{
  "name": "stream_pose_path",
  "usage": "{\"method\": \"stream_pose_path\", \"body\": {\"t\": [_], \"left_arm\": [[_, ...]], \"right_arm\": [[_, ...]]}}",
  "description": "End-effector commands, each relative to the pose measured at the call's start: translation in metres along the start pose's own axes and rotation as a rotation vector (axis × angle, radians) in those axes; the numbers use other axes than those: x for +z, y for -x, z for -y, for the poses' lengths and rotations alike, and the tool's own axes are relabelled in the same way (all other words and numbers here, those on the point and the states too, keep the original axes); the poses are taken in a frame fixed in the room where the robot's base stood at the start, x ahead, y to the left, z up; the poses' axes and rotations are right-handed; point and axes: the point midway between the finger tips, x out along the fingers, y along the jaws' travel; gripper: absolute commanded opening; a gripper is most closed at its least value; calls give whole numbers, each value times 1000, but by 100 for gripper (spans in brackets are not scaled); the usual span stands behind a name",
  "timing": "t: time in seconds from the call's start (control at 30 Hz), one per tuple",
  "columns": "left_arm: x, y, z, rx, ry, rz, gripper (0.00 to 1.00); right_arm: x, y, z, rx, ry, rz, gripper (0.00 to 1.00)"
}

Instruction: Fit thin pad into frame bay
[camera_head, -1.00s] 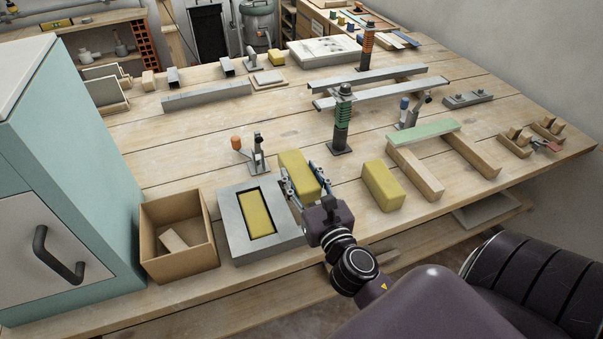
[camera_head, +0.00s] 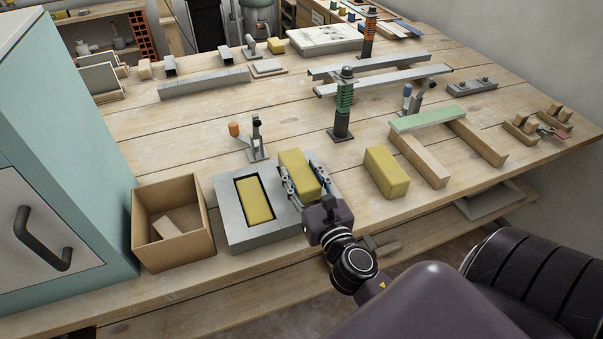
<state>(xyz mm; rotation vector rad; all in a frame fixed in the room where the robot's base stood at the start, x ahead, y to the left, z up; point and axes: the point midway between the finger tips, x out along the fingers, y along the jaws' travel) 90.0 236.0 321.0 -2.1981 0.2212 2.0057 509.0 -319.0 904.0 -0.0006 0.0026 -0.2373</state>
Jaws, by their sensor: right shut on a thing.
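A yellow block (camera_head: 298,172) is held between the fingers of my right gripper (camera_head: 302,182), which is shut on it at the right side of a grey frame (camera_head: 228,211). The block overlaps the frame's right edge in the picture; I cannot tell how high it is above the bench. The frame lies flat on the bench, and its rectangular bay has a yellow piece (camera_head: 254,200) inside, with a dark gap around it. Another yellow block (camera_head: 386,173) stands on the bench to the right. I cannot tell which yellow piece is the thin pad. My left gripper is not in view.
An open cardboard box (camera_head: 146,238) with a wooden piece in it stands left of the frame. An orange-knobbed clamp (camera_head: 254,142) stands behind the frame. A green spring post (camera_head: 343,110) and a green-topped wooden stand (camera_head: 428,118) are to the right. A teal cabinet (camera_head: 70,130) closes the left side.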

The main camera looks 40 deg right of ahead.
Motion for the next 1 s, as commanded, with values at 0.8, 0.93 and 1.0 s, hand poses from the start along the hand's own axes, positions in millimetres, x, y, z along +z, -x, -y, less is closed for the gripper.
{"method": "stream_pose_path", "body": {"t": [0.8, 0.93, 1.0], "left_arm": [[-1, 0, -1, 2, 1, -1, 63], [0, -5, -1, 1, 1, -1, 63], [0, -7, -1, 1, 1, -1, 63]], "right_arm": [[-5, 0, 0, 0, 0, 0, 17], [-10, 0, 0, 0, -1, 0, 17], [-12, 0, 0, 0, -1, 0, 17]]}}
